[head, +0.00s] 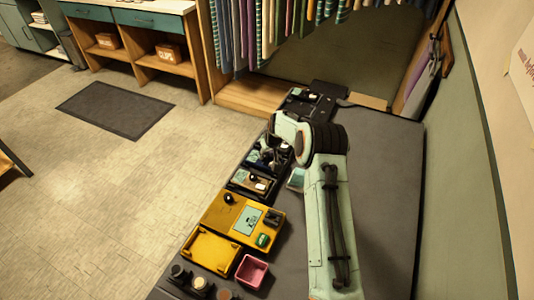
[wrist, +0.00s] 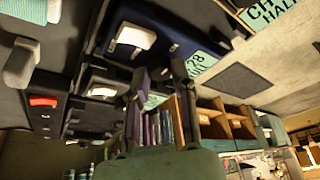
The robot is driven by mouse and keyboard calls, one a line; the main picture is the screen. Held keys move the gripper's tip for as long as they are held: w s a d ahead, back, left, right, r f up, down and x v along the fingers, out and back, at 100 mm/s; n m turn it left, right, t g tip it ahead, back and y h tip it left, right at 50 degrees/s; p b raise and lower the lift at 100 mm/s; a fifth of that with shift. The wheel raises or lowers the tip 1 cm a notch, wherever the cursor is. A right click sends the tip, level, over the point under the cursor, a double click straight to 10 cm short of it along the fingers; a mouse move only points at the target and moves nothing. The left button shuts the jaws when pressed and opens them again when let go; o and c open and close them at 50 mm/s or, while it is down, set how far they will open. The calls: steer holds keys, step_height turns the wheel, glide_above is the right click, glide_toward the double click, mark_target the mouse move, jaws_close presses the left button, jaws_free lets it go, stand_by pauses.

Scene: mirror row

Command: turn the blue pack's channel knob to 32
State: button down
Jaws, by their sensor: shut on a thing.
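The blue pack (wrist: 178,38) is dark navy in the wrist view, with a white part on its face. Its teal display (wrist: 205,62) seems to read 28 with small letters below, partly cut by a finger. My gripper (wrist: 160,72) has its two dark fingers against the pack's face, closed around what seems to be the channel knob. The knob is dark and mostly hidden between the fingertips, so its pointer cannot be read. In the head view my gripper (head: 268,152) is down at the row of packs, and the blue pack there is largely covered by it.
A yellow pack (head: 215,212), a yellow tray (head: 187,246), a pink bin (head: 244,273) and several jars stand nearer in the head view. Another dark pack (head: 305,104) lies beyond my wrist. Hanging straps are behind. The grey tabletop (head: 385,190) right of my arm is clear.

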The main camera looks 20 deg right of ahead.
steer(key=m+h, duration=0.1)
steer(key=m, duration=0.2)
steer(key=m+h, duration=0.1)
steer(key=m, duration=0.1)
steer(key=shift+a+f+m+g, duration=0.2)
steer(key=shift+m+g, duration=0.1)
steer(key=shift+m, duration=0.1)
stand_by(0.4)
steer(key=c, duration=0.9)
jaws_free()
steer(key=shift+r, duration=0.1)
steer(key=v, duration=1.2)
steer(key=shift+a, duration=0.15)
steer(key=shift+a, duration=0.1)
